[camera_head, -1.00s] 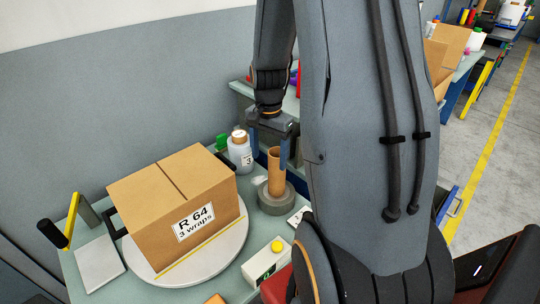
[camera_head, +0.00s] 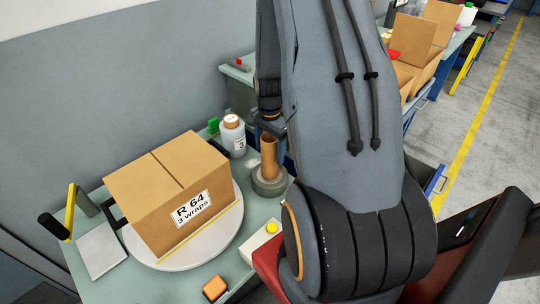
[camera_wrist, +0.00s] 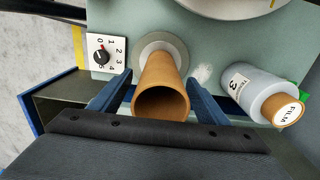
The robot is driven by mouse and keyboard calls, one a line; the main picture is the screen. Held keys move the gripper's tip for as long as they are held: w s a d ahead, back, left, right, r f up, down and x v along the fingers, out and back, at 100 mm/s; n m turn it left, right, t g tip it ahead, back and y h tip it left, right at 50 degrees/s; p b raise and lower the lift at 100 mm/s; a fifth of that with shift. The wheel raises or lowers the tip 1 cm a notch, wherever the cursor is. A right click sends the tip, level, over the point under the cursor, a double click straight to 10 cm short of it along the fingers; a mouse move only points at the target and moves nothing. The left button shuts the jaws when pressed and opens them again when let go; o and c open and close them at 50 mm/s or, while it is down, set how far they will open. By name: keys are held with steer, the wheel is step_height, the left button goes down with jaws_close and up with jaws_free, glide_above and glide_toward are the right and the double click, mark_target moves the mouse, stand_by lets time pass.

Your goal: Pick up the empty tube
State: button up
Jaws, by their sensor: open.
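The empty tube (camera_head: 268,160) is a brown hollow cardboard cylinder. It stands upright in a grey round holder (camera_head: 270,188) near the back right of the green table. In the wrist view the tube (camera_wrist: 160,85) shows its open end, with the grey round base (camera_wrist: 148,46) beyond it. My gripper (camera_wrist: 157,98) is open, with one blue finger on each side of the tube and small gaps between. In the head view my gripper (camera_head: 270,128) is at the tube's top, partly hidden by my arm.
A cardboard box (camera_head: 170,195) marked R 64 sits on a white turntable (camera_head: 225,235) to the left. A numbered dial (camera_wrist: 105,52) lies beside the holder in the wrist view. A small orange block (camera_head: 215,289) is at the table front.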

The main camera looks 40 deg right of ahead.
steer(key=shift+f, duration=0.25)
steer(key=c, duration=1.1)
steer(key=shift+r, duration=0.1)
